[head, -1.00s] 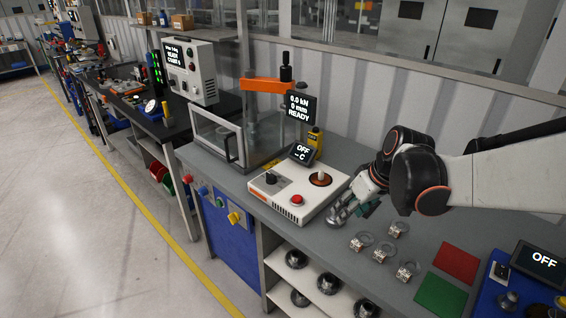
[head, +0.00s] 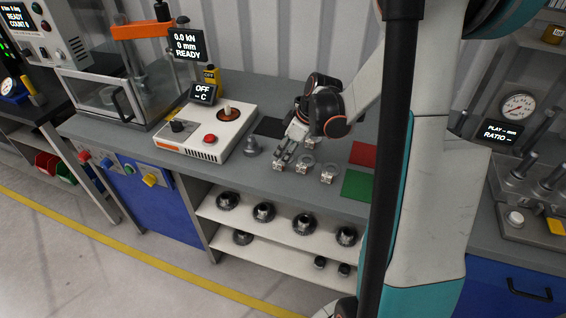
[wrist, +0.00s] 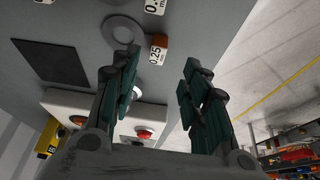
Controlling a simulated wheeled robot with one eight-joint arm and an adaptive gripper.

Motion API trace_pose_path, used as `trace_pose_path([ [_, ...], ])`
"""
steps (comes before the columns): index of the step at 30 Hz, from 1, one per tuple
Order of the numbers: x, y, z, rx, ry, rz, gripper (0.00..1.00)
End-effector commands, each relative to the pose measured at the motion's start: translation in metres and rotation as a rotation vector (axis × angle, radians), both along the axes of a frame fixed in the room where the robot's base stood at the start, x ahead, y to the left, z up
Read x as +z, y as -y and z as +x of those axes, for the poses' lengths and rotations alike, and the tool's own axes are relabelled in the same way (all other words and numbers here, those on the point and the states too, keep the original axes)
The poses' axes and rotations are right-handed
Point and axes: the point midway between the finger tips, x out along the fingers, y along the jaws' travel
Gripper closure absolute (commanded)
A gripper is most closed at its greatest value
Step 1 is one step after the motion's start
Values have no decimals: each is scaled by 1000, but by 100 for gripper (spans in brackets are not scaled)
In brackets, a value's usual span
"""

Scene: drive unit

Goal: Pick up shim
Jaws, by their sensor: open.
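The shims are flat metal rings beside small labelled blocks on the grey bench. In the wrist view, one shim ring (wrist: 122,30) lies beyond the left fingertip, with a block marked 0.25 (wrist: 158,52) beside it. Part of another label (wrist: 155,5) is cut off at the top edge. In the head view, a shim (head: 329,168) lies right of my gripper (head: 284,157), which hides part of the group. My gripper is open, its green-padded fingers (wrist: 160,75) apart, and holds no shim.
A white heater unit (head: 190,140) with a red button stands left of the shims. A grey metal part (head: 251,147) sits between them. A black pad (head: 270,127), red mat (head: 363,154) and green mat (head: 357,185) lie on the bench. Dark round parts (head: 263,211) fill the shelf below.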

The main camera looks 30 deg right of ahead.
Motion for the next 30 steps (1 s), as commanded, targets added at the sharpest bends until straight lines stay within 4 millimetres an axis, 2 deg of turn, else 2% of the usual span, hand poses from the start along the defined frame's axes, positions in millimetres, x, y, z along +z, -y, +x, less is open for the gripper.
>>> trace_pose_path([
  [8,-16,-2,6,0,0,0,58],
  [16,-52,-7,18,1,0,0,58],
  [24,-54,-8,20,-1,0,0,58],
  [26,-54,-8,20,-1,0,0,70],
  [30,-54,-8,20,-1,0,0,100],
])
